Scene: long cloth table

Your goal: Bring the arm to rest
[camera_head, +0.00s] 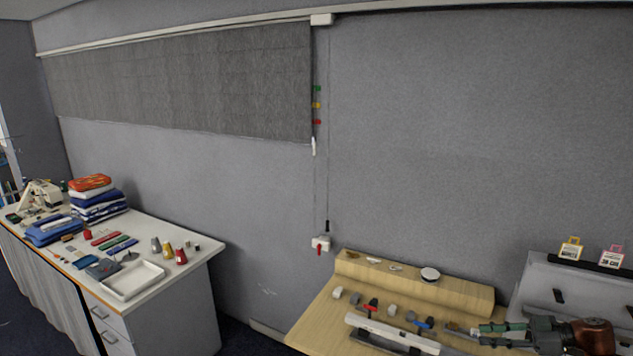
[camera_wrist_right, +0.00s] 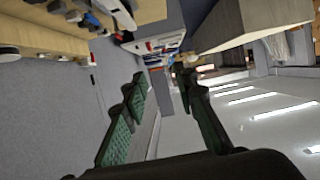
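My right gripper (camera_head: 488,335) is at the lower right of the head view, pointing left, above the front right part of the wooden bench (camera_head: 312,325). In the right wrist view the same gripper (camera_wrist_right: 163,79) shows its two green-padded fingers apart, with nothing between them. The wrist picture is turned on its side. My right arm comes in from the right edge of the head view, and a brown rounded part partly covers what lies behind it. My left gripper is in neither view.
The wooden bench holds several small tools and a long pale bar (camera_head: 392,333) close to my right gripper. A grey panel (camera_head: 540,285) stands right of it. At left, a white table (camera_head: 190,228) carries folded cloths (camera_head: 98,207), spools and a white tray (camera_head: 133,293).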

